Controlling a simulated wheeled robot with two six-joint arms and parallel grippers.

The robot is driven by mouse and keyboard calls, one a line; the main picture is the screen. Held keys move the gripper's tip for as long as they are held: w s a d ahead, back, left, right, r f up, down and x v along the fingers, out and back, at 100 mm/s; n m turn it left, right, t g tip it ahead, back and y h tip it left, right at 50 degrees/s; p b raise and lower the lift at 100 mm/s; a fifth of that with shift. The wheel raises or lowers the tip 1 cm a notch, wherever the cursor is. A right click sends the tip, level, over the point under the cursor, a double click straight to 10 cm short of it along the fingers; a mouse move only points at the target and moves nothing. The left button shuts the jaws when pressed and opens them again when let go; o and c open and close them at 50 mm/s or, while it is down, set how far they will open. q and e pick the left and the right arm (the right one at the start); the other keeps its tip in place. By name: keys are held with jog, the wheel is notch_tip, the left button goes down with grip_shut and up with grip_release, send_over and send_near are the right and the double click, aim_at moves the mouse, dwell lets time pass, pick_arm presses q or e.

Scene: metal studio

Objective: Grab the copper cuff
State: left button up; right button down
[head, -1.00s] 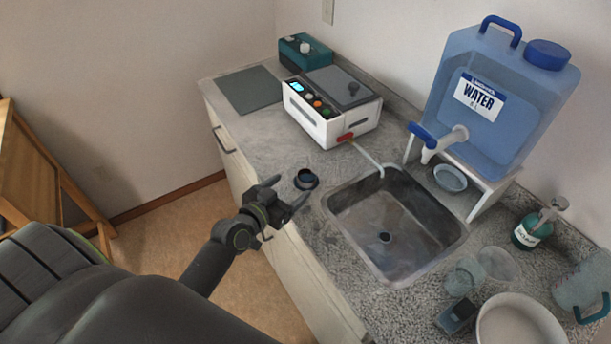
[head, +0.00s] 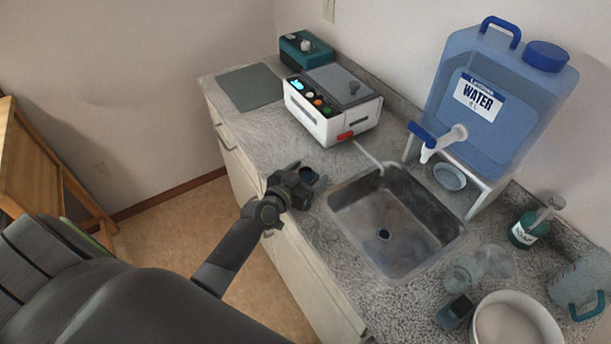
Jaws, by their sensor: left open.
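I see no clearly copper-coloured cuff on the counter. A small dark round piece (head: 310,175) with a bluish top sits on the counter left of the sink. I cannot tell whether it is the cuff. My left gripper (head: 301,183) is open at this dark piece, with its fingers around or just in front of its near side. The gripper hides much of the piece, and I cannot tell whether they touch. My right gripper is not in view.
The sink (head: 352,212) lies just right of the gripper. A white device (head: 318,125) stands behind, near a grey mat (head: 250,86). A blue water container (head: 500,125) stands at the back right. Several vessels, including a white bowl (head: 480,325), crowd the front right.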

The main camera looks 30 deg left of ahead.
pick_arm(q)
jog(key=shift+c, duration=0.2)
jog(key=c, duration=1)
jog(key=shift+r, duration=0.1)
